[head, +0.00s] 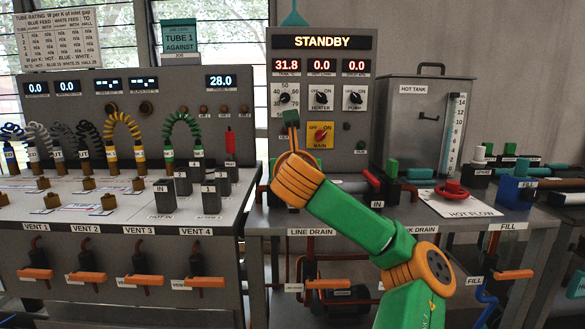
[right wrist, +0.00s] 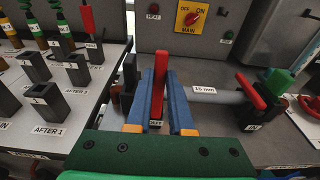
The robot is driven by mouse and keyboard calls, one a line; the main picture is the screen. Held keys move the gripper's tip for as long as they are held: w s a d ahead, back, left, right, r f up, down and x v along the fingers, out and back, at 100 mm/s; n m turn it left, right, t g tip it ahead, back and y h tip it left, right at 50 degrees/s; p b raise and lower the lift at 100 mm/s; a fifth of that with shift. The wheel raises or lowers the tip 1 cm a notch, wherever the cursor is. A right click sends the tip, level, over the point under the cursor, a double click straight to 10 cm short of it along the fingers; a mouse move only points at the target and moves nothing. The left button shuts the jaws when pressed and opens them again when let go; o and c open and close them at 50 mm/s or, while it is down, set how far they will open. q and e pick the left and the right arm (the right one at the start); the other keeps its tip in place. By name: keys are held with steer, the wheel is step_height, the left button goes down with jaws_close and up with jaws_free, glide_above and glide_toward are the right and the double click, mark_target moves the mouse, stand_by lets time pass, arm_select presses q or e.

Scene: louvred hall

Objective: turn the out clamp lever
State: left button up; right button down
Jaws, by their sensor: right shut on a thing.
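The out clamp lever (right wrist: 160,72) is a red bar in the right wrist view, above a small OUT label (right wrist: 156,124). My right gripper (right wrist: 159,88) has its two blue fingers on either side of the red bar and is shut on it. The bar runs lengthwise between the fingers and its end shows past the tips. In the head view my right arm, green and orange, hides the out clamp and the fingers. My left gripper is in neither view.
The in clamp's red lever (right wrist: 251,91) stands to the right across a grey pipe labelled 15 mm (right wrist: 206,90). Black square sockets (right wrist: 76,70) stand close on the left. The control panel with the MAIN switch (head: 320,135) rises behind. The hot tank (head: 420,130) is at right.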

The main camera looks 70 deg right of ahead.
steer(key=c, duration=0.8)
jaws_free()
steer(key=v, duration=0.7)
steer(key=shift+p, duration=0.45)
